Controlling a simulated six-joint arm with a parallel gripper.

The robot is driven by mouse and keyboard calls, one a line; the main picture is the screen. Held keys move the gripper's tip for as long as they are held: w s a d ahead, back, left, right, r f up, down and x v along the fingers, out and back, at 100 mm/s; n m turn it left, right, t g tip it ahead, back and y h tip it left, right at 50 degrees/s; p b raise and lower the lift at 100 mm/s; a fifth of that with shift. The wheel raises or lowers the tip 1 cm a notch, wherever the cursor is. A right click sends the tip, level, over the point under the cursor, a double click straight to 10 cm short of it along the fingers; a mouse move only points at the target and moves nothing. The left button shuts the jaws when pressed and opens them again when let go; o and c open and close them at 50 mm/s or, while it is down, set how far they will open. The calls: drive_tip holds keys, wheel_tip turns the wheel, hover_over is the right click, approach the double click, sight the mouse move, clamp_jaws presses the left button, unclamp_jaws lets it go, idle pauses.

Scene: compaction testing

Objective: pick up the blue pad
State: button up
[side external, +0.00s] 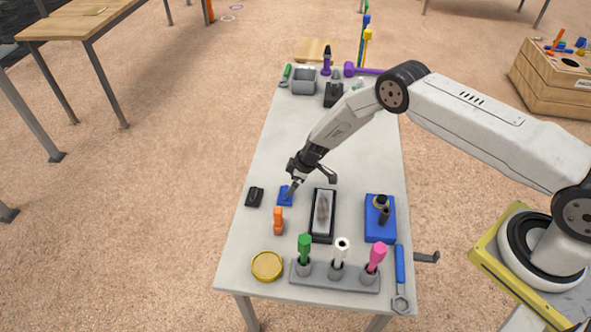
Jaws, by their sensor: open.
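The blue pad (284,197) is a small blue block lying flat on the table, left of the middle in the side external view. My gripper (291,190) is over it, pointing down, with its dark fingers at the pad's upper right part. The fingers hide some of the pad. The gripper is open, and I cannot tell whether the fingers touch the pad.
A black block (255,197) lies left of the pad and an orange tool (278,222) is just below it. A black tray (322,229) stands to the right. A grey rack (335,279), yellow disc (267,266) and blue box (379,229) are nearer. The table's middle (275,145) is clear.

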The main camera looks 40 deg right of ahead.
drive_tip(key=shift+f, duration=0.1)
drive_tip(key=shift+x, duration=2.45)
drive_tip(key=shift+c, duration=0.2)
drive_tip(key=c, duration=1.1)
